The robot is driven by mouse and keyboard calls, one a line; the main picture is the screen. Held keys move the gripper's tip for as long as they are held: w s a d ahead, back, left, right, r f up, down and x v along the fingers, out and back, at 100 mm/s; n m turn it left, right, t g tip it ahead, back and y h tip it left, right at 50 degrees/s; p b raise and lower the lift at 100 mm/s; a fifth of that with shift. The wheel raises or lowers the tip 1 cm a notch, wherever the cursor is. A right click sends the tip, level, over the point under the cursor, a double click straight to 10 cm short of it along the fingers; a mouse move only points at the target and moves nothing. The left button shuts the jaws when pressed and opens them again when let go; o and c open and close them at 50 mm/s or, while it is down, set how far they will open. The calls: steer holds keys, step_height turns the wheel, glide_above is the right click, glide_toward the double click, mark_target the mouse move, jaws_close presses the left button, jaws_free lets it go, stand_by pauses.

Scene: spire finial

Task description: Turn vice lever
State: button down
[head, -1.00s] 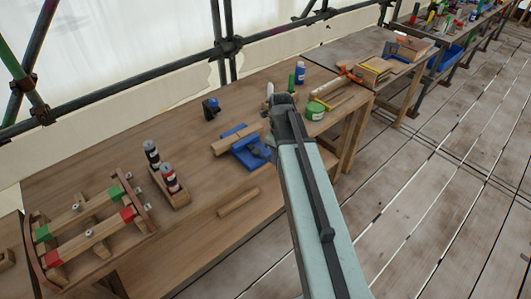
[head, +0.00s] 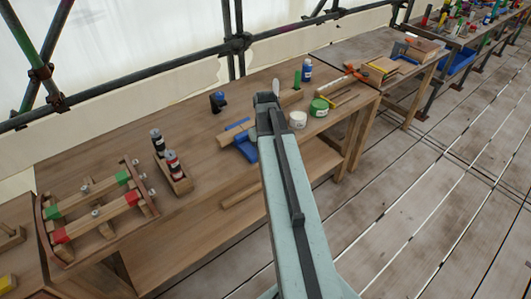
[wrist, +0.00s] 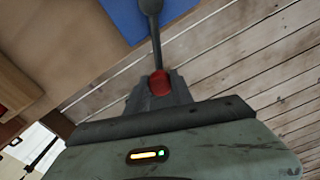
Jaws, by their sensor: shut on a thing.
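The blue vice (head: 243,147) stands near the front edge of the wooden bench, its right side hidden behind my arm in the head view. A wooden piece (head: 230,134) lies at it. In the wrist view a corner of the blue vice (wrist: 128,18) shows at the top. Its dark lever (wrist: 154,30) runs down from there to a red knob (wrist: 160,80). My gripper (wrist: 160,88) is shut on the red knob at the lever's end. In the head view my arm hides the gripper's fingers and the lever.
A two-bottle wooden holder (head: 178,180) and a clamp frame with red and green blocks (head: 95,212) stand to the left. A blue-capped dark item (head: 218,102), a white tub (head: 297,119) and a green tub (head: 319,107) are on the bench. Plank floor lies open at right.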

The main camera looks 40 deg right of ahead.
stand_by(0.3)
steer(key=c, duration=1.1)
jaws_free()
steer(key=shift+f, duration=0.1)
step_height(320, 180, up, 8)
steer(key=p, duration=0.8)
steer(key=shift+d+f, duration=0.1)
